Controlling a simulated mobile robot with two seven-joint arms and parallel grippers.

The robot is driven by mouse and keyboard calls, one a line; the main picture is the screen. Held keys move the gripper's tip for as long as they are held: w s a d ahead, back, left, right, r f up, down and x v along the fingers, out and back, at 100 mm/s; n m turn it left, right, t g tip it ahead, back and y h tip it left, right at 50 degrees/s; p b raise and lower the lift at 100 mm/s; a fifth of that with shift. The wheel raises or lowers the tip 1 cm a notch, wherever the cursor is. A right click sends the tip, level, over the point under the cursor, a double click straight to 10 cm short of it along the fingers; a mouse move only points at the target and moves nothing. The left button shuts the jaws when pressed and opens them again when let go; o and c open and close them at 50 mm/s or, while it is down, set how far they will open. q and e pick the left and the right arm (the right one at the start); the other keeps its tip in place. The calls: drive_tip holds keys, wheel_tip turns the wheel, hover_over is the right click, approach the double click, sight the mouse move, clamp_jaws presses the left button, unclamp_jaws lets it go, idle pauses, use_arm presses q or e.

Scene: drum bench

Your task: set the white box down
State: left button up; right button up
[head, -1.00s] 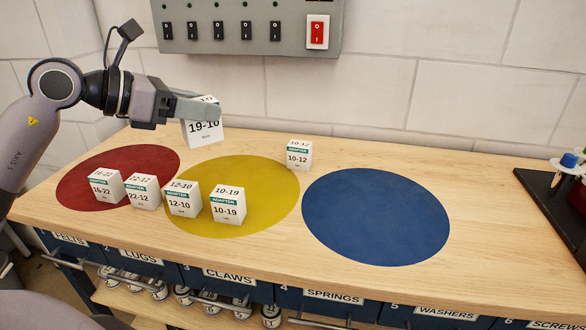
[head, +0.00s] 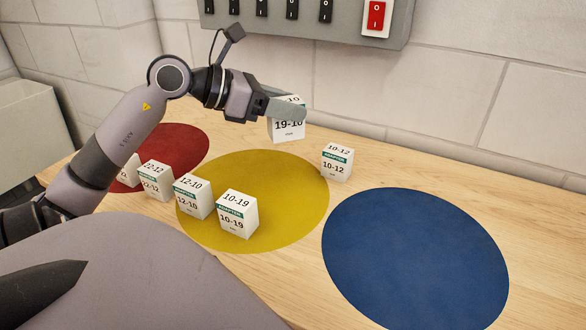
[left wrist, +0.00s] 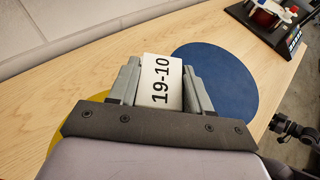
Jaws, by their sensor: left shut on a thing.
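My left gripper (head: 284,108) is shut on a white box marked 19-10 (head: 288,128). It holds the box upright above the back of the bench, behind the yellow disc. In the left wrist view the box (left wrist: 161,82) sits between the two fingers, its top label showing. Its underside is hidden, so the exact gap to the bench cannot be told. My right gripper is not clearly in view.
A 10-12 box (head: 337,163) stands at the yellow disc's (head: 270,180) right edge. Boxes 10-19 (head: 237,215), 12-10 (head: 193,198) and 22-12 (head: 156,181) stand in front. The blue disc (head: 415,255) is bare. The red disc (head: 180,147) is partly behind my arm.

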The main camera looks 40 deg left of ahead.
use_arm(q)
wheel_tip(320, 180, down, 14)
drive_tip(key=shift+f+b, duration=0.2)
drive_tip(key=shift+b, duration=0.15)
drive_tip(key=o, duration=1.1)
drive_tip(key=shift+f, duration=0.1)
